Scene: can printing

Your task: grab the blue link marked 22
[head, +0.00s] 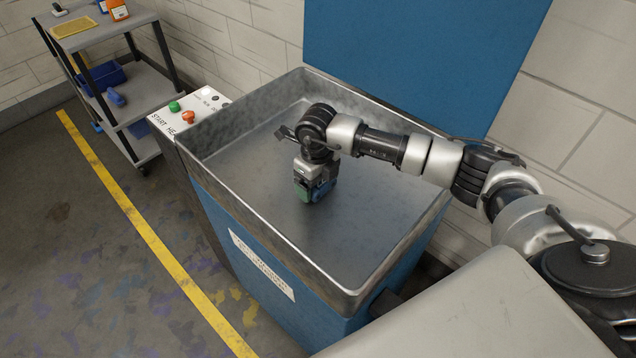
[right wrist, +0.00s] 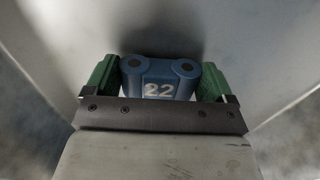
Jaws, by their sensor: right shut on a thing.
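The blue link marked 22 (right wrist: 160,78) shows in the right wrist view between the two green finger pads of my right gripper (right wrist: 160,85). The pads sit against its left and right sides, and the number 22 faces the camera. In the head view my right gripper (head: 312,192) points down into the metal tray (head: 240,217), low over its floor. The link is mostly hidden behind the gripper there. I cannot tell whether the link touches the tray floor. My left gripper is not in view.
The tray's raised rim surrounds my right gripper. A control panel (head: 190,112) with a green button (head: 174,106) and a red button (head: 188,117) stands left of the tray. A shelf cart (head: 140,90) with a blue bin (head: 102,76) stands at the back left. The tray floor looks otherwise clear.

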